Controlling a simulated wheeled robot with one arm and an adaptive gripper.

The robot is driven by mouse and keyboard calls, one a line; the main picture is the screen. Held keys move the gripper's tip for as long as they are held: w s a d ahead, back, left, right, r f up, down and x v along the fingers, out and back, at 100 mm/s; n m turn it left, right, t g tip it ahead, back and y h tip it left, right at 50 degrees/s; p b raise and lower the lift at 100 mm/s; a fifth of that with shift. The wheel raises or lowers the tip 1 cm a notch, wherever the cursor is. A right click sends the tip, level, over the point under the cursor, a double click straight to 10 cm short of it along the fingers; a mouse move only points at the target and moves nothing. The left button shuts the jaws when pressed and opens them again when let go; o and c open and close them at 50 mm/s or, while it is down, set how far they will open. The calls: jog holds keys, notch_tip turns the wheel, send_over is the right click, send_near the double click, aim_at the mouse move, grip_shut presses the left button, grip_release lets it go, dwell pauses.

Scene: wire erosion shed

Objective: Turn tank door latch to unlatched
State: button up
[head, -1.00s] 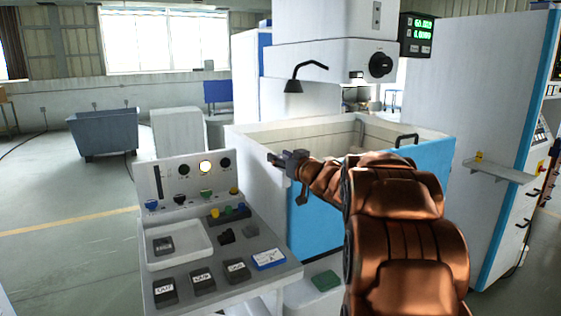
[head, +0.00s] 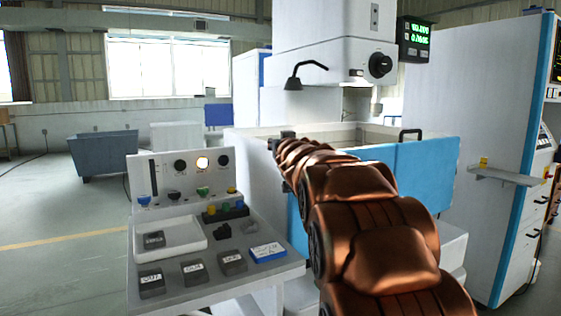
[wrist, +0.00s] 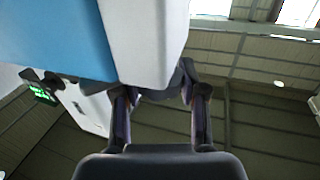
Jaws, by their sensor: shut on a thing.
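The wire erosion tank has a blue door (head: 410,168) with a black bar handle (head: 411,134) on its top edge. My gripper (head: 284,138) is at the tank's near left corner, mostly hidden behind my own arm. In the wrist view my gripper (wrist: 158,90) has its two fingers on either side of a dark part at the edge of the white tank wall (wrist: 145,40). It is shut on this part, which I take to be the door latch. The latch is largely hidden, so its angle cannot be told.
A control desk (head: 262,278) with a white tray, labelled blocks and coloured knobs stands left of my arm. A black lamp (head: 294,82) hangs over the tank. A white cabinet (head: 480,110) with a small shelf (head: 500,175) stands at the right. Open floor lies at the left.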

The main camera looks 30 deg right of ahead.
jog(key=m+h+b, duration=0.1)
jog(key=b, duration=0.3)
jog(key=shift+f+g, duration=0.4)
jog(key=m+g+h+b, duration=0.1)
jog(key=m+h+b, duration=0.1)
jog(key=b, duration=0.3)
jog(key=shift+r+g+h, duration=0.15)
jog(key=shift+g+h, duration=0.15)
jog(key=shift+h, duration=0.2)
jog(key=shift+r+m+g+h+b, duration=0.25)
jog(key=shift+m+g+h+b, duration=0.95)
jog(key=shift+b, duration=0.25)
jog(key=shift+r+m+g+h+p, duration=0.2)
jog(key=shift+m+g+h+p, duration=0.6)
jog(key=shift+g, duration=0.3)
jog(key=shift+g+h, duration=0.3)
jog(key=shift+f+m+g+h+p, duration=0.1)
jog(key=shift+m+g+h+p, duration=0.5)
jog(key=shift+m+g+p, duration=0.65)
jog(key=o, duration=1.2)
jog(key=shift+f, duration=0.1)
jog(key=shift+c, duration=0.2)
